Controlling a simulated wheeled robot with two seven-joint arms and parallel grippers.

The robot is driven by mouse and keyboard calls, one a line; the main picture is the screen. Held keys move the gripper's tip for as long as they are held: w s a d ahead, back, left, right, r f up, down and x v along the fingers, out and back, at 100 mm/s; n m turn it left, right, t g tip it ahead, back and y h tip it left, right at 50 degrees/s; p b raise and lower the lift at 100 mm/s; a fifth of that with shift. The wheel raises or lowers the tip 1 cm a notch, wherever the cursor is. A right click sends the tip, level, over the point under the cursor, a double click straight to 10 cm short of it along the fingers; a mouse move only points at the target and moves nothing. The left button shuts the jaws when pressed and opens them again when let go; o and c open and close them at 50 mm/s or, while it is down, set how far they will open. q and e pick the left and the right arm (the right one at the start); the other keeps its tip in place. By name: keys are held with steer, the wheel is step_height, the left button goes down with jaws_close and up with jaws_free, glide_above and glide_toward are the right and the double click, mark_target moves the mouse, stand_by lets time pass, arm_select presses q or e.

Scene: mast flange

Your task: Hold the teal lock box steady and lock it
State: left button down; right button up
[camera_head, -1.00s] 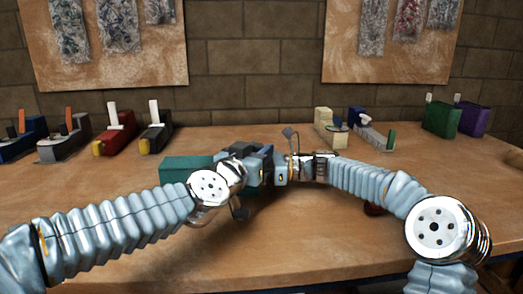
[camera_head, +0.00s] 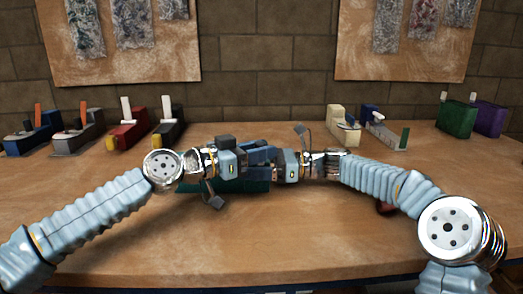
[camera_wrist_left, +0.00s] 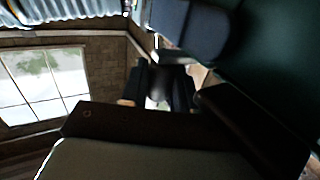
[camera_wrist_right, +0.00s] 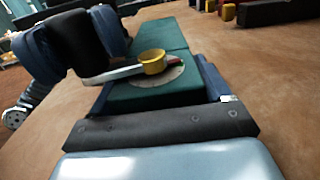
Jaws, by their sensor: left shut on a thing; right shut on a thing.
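The teal lock box (camera_head: 245,187) lies on the table, mostly hidden by my grippers in the head view. In the right wrist view its teal top (camera_wrist_right: 160,35) shows, with a pale disc (camera_wrist_right: 172,80) and a yellow hub (camera_wrist_right: 151,61) on it. A metal bar (camera_wrist_right: 112,74) runs from the hub to a black handle (camera_wrist_right: 78,42). My left gripper (camera_head: 262,153) is shut on that handle, its blue fingers on either side. My right gripper (camera_head: 268,174) is shut on the box's near end in its wrist view, one finger on each side.
Several similar coloured devices stand behind left, among them a red one (camera_head: 128,132). A cream one (camera_head: 340,125), a green box (camera_head: 455,117) and a purple box (camera_head: 489,118) stand behind right. A dark red thing (camera_head: 385,208) is partly hidden by my right arm. The front table is clear.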

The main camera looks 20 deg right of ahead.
arm_select(q)
steer(key=shift+w+a, duration=0.1)
steer(key=c, duration=0.9)
jaws_free()
steer(key=a, duration=0.4)
steer(key=s+a, duration=0.1)
steer(key=a, duration=0.2)
steer(key=s+a, duration=0.1)
steer(key=a, duration=0.3)
steer(key=shift+s+a, duration=0.25)
steer(key=shift+a, duration=0.1)
steer(key=shift+d+r, duration=0.15)
steer(key=c, duration=0.3)
step_height(320, 180, up, 4)
steer(key=d+y, duration=0.1)
steer(key=y, duration=0.3)
steer(key=x, duration=1.1)
steer(key=shift+d+f, duration=0.35)
